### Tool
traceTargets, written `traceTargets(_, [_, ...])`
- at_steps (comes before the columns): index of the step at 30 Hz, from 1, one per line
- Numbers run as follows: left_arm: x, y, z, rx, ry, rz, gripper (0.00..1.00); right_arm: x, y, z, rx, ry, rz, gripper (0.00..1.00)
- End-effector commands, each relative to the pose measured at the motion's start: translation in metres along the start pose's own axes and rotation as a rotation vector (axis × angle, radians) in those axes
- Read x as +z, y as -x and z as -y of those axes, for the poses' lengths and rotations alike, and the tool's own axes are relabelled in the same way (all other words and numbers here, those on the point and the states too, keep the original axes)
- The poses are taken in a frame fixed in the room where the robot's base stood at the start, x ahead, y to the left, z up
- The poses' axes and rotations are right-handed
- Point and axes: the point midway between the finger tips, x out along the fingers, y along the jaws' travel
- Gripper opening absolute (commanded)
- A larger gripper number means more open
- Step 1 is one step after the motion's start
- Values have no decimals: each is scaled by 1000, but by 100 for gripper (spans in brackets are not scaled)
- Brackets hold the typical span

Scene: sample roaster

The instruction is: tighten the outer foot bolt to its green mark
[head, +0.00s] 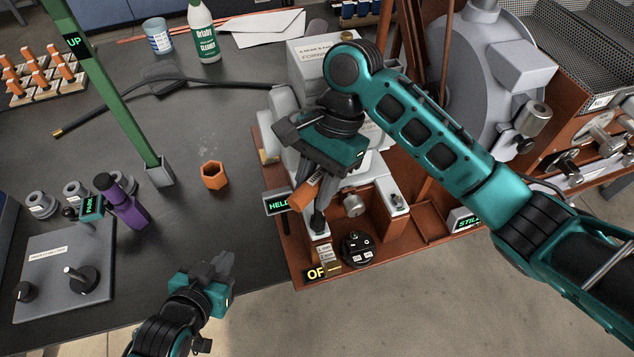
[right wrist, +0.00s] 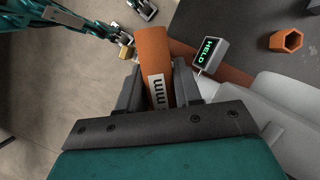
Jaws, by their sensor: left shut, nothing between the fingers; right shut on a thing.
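My right gripper (head: 312,182) is shut on an orange-handled tool (head: 305,191) over the front of the roaster's orange base (head: 290,245). In the right wrist view the orange handle (right wrist: 154,50) lies between the fingers, with a white label ending in "mm". The tool's working end is not clear to me. I cannot make out the outer foot bolt or its green mark; the gripper and tool cover part of the base there. My left gripper (head: 222,268) is shut and empty, near the table's front edge, left of the base.
A box reading HELD (head: 278,203) stands at the base's left edge. A black dial (head: 357,249) and an OFF sign (head: 317,273) are at the front corner.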

Motion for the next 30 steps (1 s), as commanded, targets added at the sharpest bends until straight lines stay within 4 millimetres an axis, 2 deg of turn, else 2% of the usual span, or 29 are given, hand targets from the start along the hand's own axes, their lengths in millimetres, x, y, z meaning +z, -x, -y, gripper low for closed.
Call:
traceTargets(24, [-1,0,0,0,0,-2,0,-2,2,7,-458,-1081,7,0])
traceTargets(27, [-1,0,0,0,0,-2,0,-4,2,7,-500,-1180,4,0])
traceTargets(30, [0,0,0,0,0,0,0,-5,3,7,-486,-1148,-1,0])
